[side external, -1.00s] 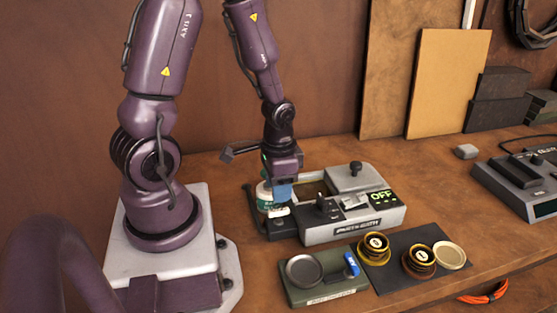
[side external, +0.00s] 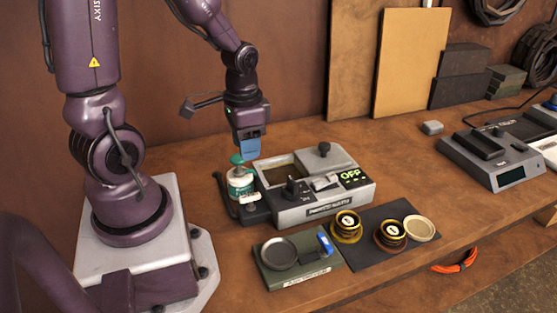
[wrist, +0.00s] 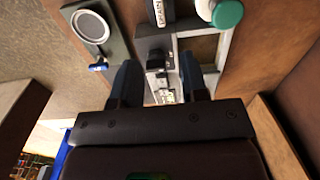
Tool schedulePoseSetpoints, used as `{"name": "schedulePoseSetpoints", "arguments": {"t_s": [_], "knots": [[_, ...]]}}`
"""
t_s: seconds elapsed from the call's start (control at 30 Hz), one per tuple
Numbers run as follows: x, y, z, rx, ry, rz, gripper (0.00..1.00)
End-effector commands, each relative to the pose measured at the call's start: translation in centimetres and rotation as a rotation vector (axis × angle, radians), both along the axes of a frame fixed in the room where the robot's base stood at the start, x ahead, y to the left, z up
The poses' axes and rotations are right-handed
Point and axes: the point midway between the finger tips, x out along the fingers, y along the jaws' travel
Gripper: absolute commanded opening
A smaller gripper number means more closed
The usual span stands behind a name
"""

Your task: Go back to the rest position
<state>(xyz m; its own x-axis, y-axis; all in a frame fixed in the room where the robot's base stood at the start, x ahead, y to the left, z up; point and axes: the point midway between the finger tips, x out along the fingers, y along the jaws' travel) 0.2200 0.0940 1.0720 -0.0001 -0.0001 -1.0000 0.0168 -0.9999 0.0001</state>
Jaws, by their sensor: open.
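My gripper (side external: 248,148) hangs above the left end of the grey machine, fingers pointing down. It is open and empty. In the wrist view its two dark fingers (wrist: 160,80) stand apart with nothing held between them. A white bottle with a green cap (side external: 240,184) stands upright at the machine's left end, just below the gripper and apart from it. The green cap also shows in the wrist view (wrist: 228,14). The grey machine (side external: 325,205) has an open bay, a black knob and a display reading OFF.
A green tray (side external: 298,275) with a round dish and a blue item lies in front. A dark mat (side external: 372,257) holds two amber-rimmed jars and a pale lid (side external: 420,228). A grey device (side external: 490,160) stands at right. Boards lean on the back wall. Air above the bench is clear.

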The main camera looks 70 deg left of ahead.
Motion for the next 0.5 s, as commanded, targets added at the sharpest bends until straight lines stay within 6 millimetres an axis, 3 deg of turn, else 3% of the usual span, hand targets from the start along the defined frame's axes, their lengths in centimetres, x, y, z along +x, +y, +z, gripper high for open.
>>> {"name": "schedulePoseSetpoints", "arguments": {"t_s": [0.17, 0.33, 0.5], "knots": [[-0.8, -0.2, 0.1, -0.015, 0.041, 0.089, 0.4], [-0.8, -1.4, 4.1, 0.027, -0.026, 0.171, 0.4], [-0.9, -4.2, 9.3, 0.053, -0.179, 0.168, 0.4]]}}
